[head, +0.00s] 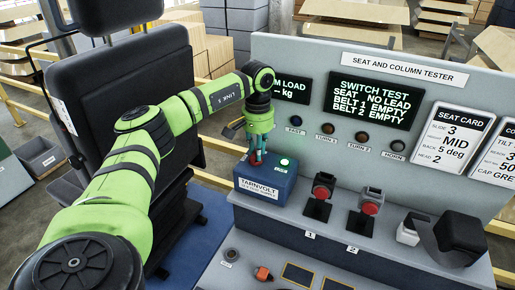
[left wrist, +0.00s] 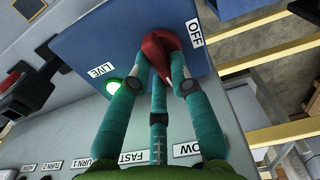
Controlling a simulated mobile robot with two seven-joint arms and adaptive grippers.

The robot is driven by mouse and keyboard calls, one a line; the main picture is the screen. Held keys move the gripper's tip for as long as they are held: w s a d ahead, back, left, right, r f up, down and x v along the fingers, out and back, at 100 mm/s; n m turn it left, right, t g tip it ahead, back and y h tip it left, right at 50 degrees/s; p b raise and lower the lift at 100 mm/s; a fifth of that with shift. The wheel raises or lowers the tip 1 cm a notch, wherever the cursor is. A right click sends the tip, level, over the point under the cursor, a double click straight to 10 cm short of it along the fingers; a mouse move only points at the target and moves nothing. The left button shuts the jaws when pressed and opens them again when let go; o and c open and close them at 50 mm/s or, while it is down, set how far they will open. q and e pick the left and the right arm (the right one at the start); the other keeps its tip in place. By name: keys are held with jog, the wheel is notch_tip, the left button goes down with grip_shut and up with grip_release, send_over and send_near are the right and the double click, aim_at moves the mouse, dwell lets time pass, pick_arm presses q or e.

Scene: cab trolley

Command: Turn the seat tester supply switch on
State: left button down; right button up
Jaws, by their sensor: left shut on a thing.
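The blue supply box (head: 263,190), labelled TARNVOLT, stands on the tester's ledge. Its red switch handle (left wrist: 160,50) shows in the left wrist view, with one end near the OFF label (left wrist: 194,33). My left gripper (head: 256,157) reaches down onto the box from above; its teal fingers (left wrist: 160,70) are shut on the red handle. A green lamp (head: 284,162) on the box is lit; it also shows in the left wrist view (left wrist: 113,87) beside the LIVE label (left wrist: 101,70). The fingers hide part of the handle. My right gripper is not in view.
The grey tester panel (head: 440,82) rises behind the box. Its display (head: 374,101) reads SEAT NO LEAD, BELT 1 EMPTY, BELT 2 EMPTY. Two red-button buckles (head: 322,190) (head: 371,205) stand to the right. A black seat (head: 115,90) is at the left.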

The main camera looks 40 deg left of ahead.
pick_arm(q)
jog(key=shift+s+d+f+m, duration=0.1)
jog(key=shift+m, duration=0.3)
jog(key=c, duration=1.1)
grip_release()
notch_tip(320, 180, up, 12)
jog(key=shift+r, duration=0.1)
